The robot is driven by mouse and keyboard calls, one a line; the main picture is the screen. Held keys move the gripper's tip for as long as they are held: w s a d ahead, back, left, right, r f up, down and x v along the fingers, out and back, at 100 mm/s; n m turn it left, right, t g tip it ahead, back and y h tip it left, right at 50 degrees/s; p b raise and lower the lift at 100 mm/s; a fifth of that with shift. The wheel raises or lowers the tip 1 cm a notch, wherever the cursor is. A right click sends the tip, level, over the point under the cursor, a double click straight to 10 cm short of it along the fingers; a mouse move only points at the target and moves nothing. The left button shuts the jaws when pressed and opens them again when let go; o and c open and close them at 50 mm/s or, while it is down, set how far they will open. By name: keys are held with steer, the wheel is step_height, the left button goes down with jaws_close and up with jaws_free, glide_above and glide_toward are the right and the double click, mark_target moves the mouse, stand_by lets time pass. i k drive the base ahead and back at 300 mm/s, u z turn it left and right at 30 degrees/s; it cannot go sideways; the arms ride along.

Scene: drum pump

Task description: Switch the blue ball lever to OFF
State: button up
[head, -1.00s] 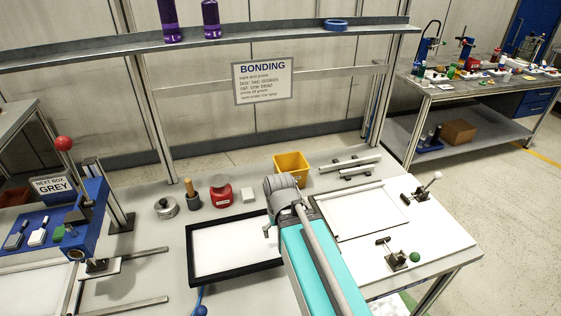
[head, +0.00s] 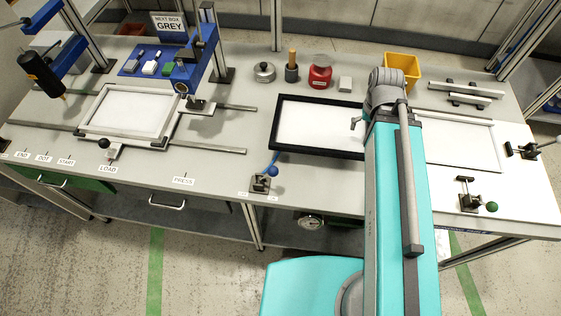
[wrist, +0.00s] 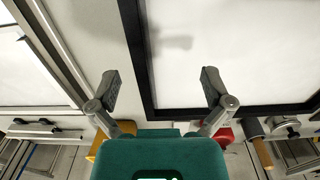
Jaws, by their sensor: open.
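The blue ball lever (head: 272,171) stands at the front edge of the bench in the head view, in front of the black frame. My gripper (wrist: 160,90) is open and empty above the bench, over the edge of the black frame (wrist: 147,75). In the head view my gripper (head: 355,124) is partly hidden by my arm, to the right of and farther back than the lever. The lever is outside the wrist view.
A green ball lever (head: 490,206) stands at the right, a black ball lever (head: 104,144) at the left. A yellow bin (head: 401,68), red jar (head: 320,72) and brown-handled tool (head: 292,66) stand behind the black frame. The bench between frame and lever is clear.

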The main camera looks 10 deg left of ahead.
mark_target(272, 171)
steer(key=k, duration=1)
steer(key=u, duration=0.05)
